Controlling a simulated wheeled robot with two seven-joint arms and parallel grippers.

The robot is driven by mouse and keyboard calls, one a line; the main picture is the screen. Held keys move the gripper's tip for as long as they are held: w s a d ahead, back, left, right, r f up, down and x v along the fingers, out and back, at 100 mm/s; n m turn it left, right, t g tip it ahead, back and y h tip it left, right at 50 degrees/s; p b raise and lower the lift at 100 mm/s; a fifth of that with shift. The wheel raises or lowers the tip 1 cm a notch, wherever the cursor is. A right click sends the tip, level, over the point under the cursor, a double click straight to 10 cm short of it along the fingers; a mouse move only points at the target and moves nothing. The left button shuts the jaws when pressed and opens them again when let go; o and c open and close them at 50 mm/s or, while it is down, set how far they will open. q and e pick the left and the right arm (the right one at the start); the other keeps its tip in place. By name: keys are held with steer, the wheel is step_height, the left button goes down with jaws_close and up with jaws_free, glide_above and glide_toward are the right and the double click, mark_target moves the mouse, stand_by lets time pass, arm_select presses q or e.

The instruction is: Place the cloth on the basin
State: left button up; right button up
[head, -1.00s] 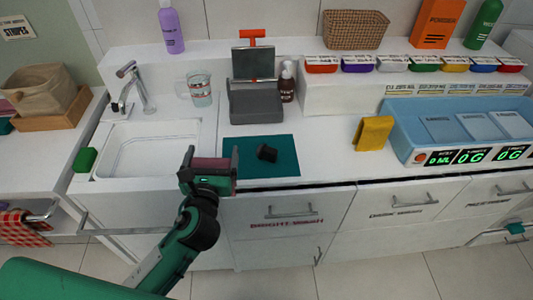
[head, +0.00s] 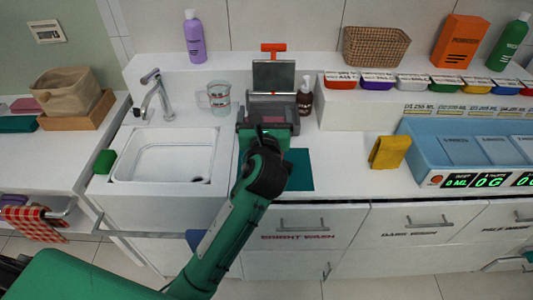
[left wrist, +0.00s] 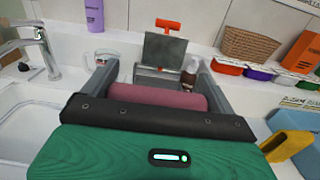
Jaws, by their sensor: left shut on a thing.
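My left gripper (head: 269,119) is shut on a maroon roll-shaped thing, which looks like a folded cloth (left wrist: 158,96). In the left wrist view it lies across between the two grey fingers (left wrist: 158,85). The gripper is over the counter, in front of the grey press-like device and right of the basin. The white basin (head: 165,160) is sunk in the counter at left. It looks empty apart from its drain, and its edge shows at the left of the wrist view (left wrist: 22,130).
A tap (head: 155,95) rises behind the basin, with a glass jug (head: 218,97) beside it. A green sponge (head: 104,162) sits at its left edge. A grey device with an orange handle (head: 273,75) and a brown bottle (head: 304,100) stand behind the gripper.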

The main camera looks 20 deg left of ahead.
arm_select(q)
step_height(320, 180, down, 13)
steer(key=shift+r+b, duration=0.2)
steer(key=shift+b, duration=0.5)
steer(key=shift+f, duration=0.15)
steer(key=o, duration=1)
